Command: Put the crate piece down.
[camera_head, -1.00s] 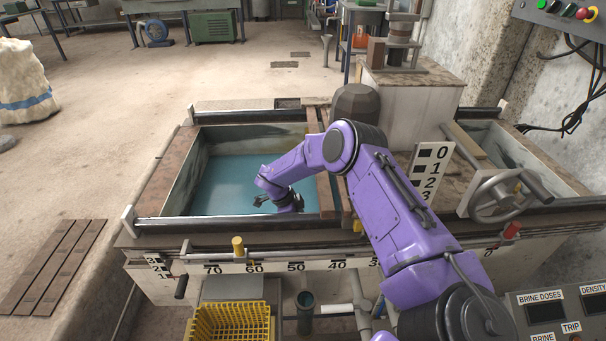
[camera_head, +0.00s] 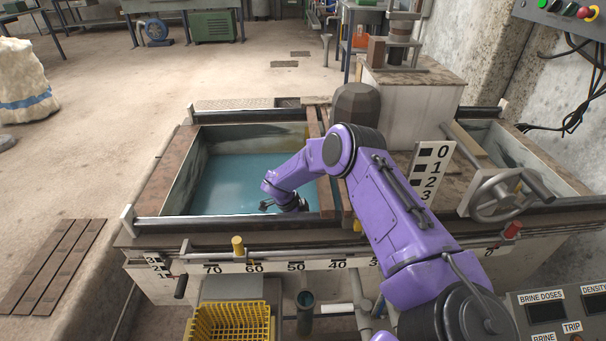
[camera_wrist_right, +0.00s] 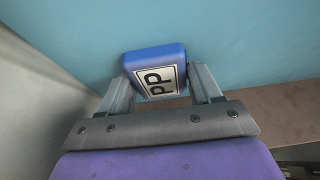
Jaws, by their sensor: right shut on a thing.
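The crate piece (camera_wrist_right: 155,66) is a blue block with a white label reading "PP", seen in the right wrist view. My right gripper (camera_wrist_right: 158,84) is shut on it, one finger on each side. In the head view, my purple right arm reaches over the left tank, and the right gripper (camera_head: 284,204) is low inside it near the front wall. The piece cannot be made out in the head view. Whether it touches the blue water (camera_head: 225,185) is not clear. My left gripper is not in view.
A brown plank divider (camera_head: 325,175) stands right of the water, beside my arm. A dark rail (camera_head: 200,221) runs along the tank's front. A yellow basket (camera_head: 230,322) sits below the front edge. A handwheel (camera_head: 497,195) is at the right. Open water lies left of the gripper.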

